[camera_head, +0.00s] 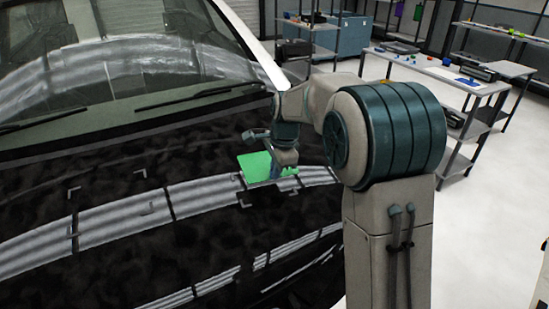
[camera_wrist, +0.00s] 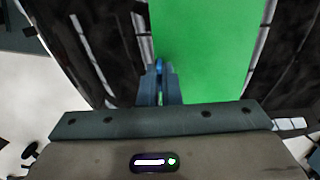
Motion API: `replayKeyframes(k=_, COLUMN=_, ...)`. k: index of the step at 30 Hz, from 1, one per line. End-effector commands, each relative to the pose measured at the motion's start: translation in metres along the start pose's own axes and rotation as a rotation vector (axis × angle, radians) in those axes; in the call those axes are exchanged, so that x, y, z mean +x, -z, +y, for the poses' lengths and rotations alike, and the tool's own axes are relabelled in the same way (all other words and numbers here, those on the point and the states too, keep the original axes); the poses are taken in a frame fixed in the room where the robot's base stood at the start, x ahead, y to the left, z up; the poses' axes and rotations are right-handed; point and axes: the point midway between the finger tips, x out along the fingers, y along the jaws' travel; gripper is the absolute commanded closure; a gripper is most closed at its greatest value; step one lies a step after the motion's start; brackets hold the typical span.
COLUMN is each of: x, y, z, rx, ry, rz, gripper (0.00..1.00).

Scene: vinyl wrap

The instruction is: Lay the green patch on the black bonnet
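The green patch (camera_head: 258,165) is a flat bright green sheet over the black bonnet (camera_head: 205,235), at the side near my arm. My gripper (camera_head: 282,172) is at the patch's right part in the head view. In the wrist view, its blue fingers (camera_wrist: 160,75) are close together on the near edge of the patch (camera_wrist: 210,50), towards the patch's left corner. The patch extends away from the fingers and looks flat. I cannot tell whether its underside touches the bonnet or hangs just above it.
Pale corner marks (camera_head: 141,173) lie on the bonnet left of the patch. The windscreen (camera_head: 130,60) and wipers (camera_head: 210,91) are behind. A workbench (camera_head: 440,70) with small items stands at the back right. Open floor (camera_head: 490,220) lies right of my arm.

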Motion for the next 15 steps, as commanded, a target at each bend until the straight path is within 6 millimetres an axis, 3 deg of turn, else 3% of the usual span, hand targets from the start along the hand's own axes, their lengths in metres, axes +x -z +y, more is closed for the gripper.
replayKeyframes(k=7, x=0.011, y=0.0, z=0.0, rx=0.007, ry=0.001, rz=0.001, gripper=1.0)
replayKeyframes(k=15, x=0.041, y=0.0, z=0.0, rx=0.006, ry=0.001, rz=0.001, gripper=1.0)
